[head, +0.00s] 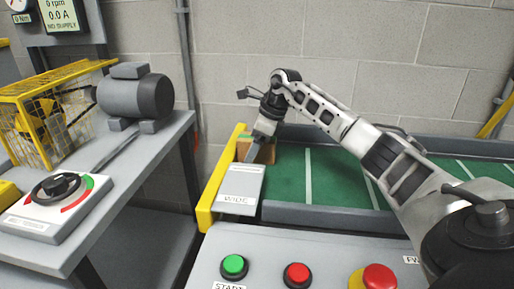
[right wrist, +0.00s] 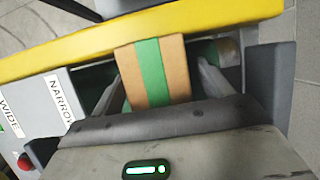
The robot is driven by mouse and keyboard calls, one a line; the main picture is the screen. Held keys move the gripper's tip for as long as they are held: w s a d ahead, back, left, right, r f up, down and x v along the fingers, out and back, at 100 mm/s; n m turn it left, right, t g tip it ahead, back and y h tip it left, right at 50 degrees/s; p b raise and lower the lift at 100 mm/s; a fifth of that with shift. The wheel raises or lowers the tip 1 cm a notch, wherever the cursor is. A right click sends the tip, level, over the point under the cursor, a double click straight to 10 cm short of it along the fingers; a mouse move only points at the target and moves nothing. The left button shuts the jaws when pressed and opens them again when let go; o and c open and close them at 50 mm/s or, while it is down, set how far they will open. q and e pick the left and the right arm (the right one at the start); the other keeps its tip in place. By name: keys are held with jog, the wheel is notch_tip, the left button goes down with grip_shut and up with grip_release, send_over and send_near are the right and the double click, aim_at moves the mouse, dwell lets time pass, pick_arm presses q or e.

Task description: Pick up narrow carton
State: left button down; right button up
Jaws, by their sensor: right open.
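The narrow carton is a brown box with a green stripe (right wrist: 174,85). In the right wrist view it stands between the two fingers of my right gripper (right wrist: 160,88), against the yellow rail. The fingers are apart, with a visible gap on each side of it. In the head view, my right gripper (head: 247,157) reaches down over the carton (head: 266,154) at the left end of the green belt. The gripper hides part of the carton there. My left gripper is not in view.
A yellow end stop (head: 221,183) borders the belt (head: 335,176). A grey plate marked WIDE (head: 240,184) lies beside the carton. A panel with green and red buttons (head: 297,275) is in front. A bench with a motor (head: 136,97) stands at left.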

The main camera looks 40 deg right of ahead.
jog(key=shift+f, duration=0.2)
jog(key=c, duration=1.2)
jog(key=shift+r, duration=0.15)
